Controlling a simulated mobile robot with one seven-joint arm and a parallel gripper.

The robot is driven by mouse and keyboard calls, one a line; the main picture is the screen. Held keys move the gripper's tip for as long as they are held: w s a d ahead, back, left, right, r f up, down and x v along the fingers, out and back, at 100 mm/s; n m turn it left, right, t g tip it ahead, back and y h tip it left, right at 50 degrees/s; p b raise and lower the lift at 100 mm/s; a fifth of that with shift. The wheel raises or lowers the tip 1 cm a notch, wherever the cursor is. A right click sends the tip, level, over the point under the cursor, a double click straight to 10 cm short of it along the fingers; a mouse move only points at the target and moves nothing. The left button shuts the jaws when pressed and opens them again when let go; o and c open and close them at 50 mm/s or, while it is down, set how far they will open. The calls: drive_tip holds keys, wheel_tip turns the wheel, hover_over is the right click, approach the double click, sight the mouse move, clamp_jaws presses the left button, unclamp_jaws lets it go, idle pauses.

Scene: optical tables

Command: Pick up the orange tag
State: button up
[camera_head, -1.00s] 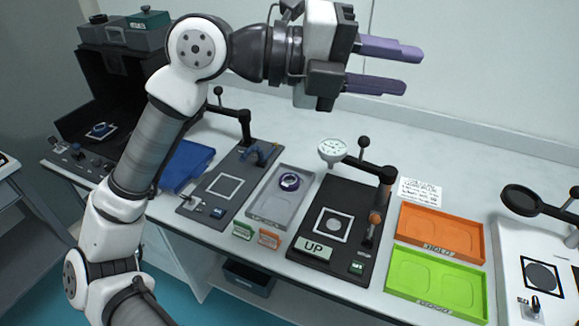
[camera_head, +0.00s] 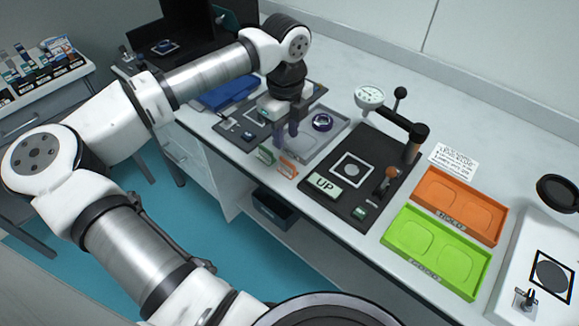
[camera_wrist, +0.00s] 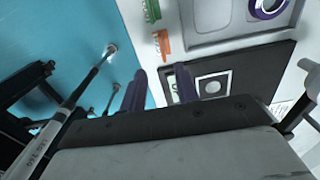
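The orange tag (camera_head: 287,167) stands near the table's front edge, just in front of the grey tray. In the wrist view the orange tag (camera_wrist: 162,44) lies ahead of the fingers, a little above the gap between them. My gripper (camera_head: 286,140) points down above the front part of the tray, behind the tag. Its two purple fingers are apart with nothing between them; they also show in the wrist view (camera_wrist: 158,80). A green tag (camera_head: 266,155) stands just left of the orange one, and it also shows in the wrist view (camera_wrist: 152,10).
The grey tray (camera_head: 301,153) holds a purple-rimmed ring (camera_head: 322,121). A black board (camera_head: 330,207) with a dial gauge (camera_head: 370,97) and lever stands to the right. Beyond are an orange tray (camera_head: 427,200) and a green tray (camera_head: 399,236). Open floor lies in front of the table.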

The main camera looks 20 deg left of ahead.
hover_over(287, 161)
wheel_tip(287, 161, down, 5)
drive_tip(key=shift+s+r+p, duration=0.1)
drive_tip(key=shift+p, duration=0.3)
drive_tip(key=shift+f+p, duration=1.1)
drive_tip(key=shift+f, duration=1.6)
clamp_jaws()
